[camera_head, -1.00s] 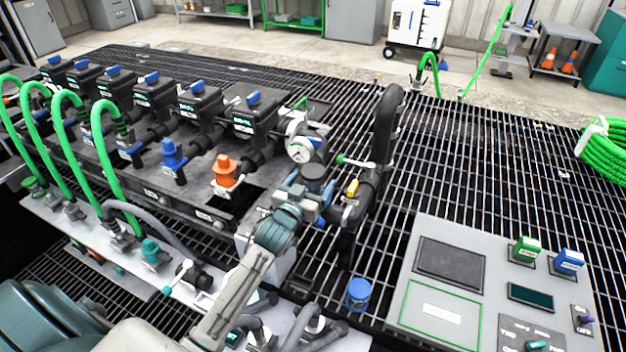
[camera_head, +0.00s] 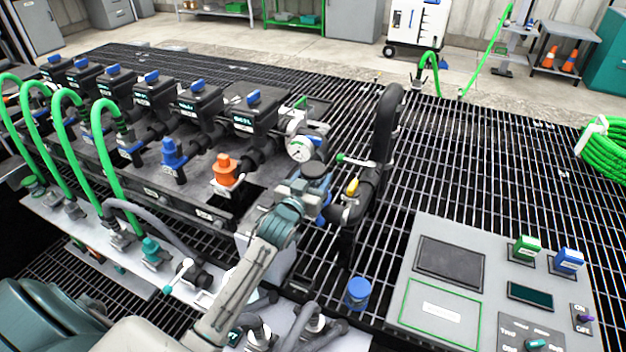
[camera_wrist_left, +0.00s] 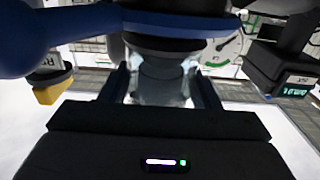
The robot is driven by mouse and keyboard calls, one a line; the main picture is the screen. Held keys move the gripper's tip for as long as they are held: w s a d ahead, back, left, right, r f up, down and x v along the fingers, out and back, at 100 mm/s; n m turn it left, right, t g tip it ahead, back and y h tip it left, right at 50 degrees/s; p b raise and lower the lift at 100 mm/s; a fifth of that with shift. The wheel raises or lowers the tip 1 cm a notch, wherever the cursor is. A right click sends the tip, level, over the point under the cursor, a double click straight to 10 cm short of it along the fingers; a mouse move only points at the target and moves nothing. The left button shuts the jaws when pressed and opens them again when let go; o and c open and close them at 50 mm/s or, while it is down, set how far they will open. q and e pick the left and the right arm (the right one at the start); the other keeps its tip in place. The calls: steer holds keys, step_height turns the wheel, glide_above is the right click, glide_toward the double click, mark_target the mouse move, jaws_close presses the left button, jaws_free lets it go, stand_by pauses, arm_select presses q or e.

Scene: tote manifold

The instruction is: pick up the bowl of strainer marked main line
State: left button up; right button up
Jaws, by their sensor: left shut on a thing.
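In the left wrist view, a pale, translucent strainer bowl (camera_wrist_left: 163,85) stands between the two dark fingers of my left gripper (camera_wrist_left: 163,88). The fingers are shut on it. A blue ring (camera_wrist_left: 180,22) sits right above the bowl, and any marking on the strainer is not readable. In the head view, my left gripper (camera_head: 308,203) is at the strainer's dark cap (camera_head: 316,170), below the pressure gauge (camera_head: 300,148). The gripper and arm hide the bowl there. My right gripper is not in view.
A thick black pipe (camera_head: 386,125) rises just right of the strainer. A yellow-handled valve (camera_head: 352,187) is close by. A blue-capped part (camera_head: 358,293) stands on the grating, left of the grey control panel (camera_head: 455,235). Open grating lies behind the panel.

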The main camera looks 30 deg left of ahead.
mark_target(313, 169)
arm_select(q)
steer(key=shift+r, duration=0.55)
step_height(313, 169, up, 2)
steer(key=shift+s+r, duration=0.1)
steer(key=shift+r, duration=0.05)
steer(key=s+d, duration=0.3)
steer(key=s, duration=0.4)
steer(key=s+d+r+b, duration=0.1)
steer(key=s+d, duration=0.2)
steer(key=s, duration=0.4)
steer(key=shift+s, duration=0.3)
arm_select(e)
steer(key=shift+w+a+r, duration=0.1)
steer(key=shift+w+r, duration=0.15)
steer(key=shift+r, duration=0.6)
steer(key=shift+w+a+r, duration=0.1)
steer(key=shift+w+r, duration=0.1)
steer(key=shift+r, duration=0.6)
arm_select(q)
steer(key=shift+r, duration=0.1)
step_height(313, 169, up, 2)
steer(key=shift+r+p, duration=0.1)
steer(key=shift+p, duration=1.05)
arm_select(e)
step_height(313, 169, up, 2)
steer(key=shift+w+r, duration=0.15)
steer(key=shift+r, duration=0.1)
